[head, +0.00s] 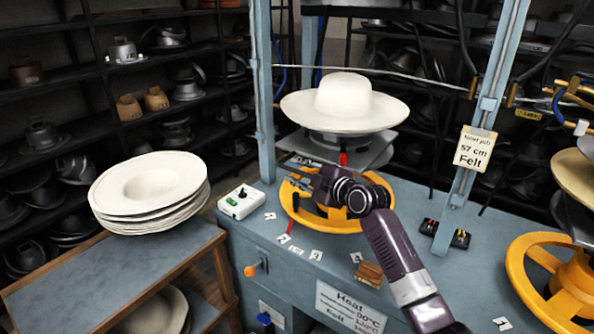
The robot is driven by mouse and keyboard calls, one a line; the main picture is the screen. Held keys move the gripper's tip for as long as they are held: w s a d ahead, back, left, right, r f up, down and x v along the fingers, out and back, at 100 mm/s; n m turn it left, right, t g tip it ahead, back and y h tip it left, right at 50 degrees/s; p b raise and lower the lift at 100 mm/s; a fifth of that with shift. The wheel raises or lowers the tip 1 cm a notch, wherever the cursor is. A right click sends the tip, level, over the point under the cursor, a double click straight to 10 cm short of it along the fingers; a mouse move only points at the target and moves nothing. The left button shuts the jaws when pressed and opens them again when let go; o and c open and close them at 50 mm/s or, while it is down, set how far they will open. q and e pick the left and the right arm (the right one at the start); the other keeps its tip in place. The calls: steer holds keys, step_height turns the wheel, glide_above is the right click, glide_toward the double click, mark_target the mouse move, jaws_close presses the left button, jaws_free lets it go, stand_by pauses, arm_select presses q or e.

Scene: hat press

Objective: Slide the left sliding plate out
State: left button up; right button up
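The left sliding plate (375,154) is a grey metal plate below a cream felt hat (345,100) at the left station. A short red piece (343,158) shows at the plate's front. My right gripper (289,173) is in front of and below the plate, over the yellow wheel, pointing left. Its fingers look spread apart with nothing between them. It appears apart from the plate and the red piece. My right wrist and arm cover part of the wheel. My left gripper is not in view.
A yellow wheel (325,222) lies under my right gripper, and another yellow wheel (520,265) is at right. Blue posts (263,100) frame the station. A white control box (241,203) sits on the bench's left. Stacked hats (150,185) stand on a side table.

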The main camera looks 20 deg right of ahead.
steer(key=shift+c, duration=0.3)
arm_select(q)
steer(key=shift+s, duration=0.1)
arm_select(e)
jaws_close()
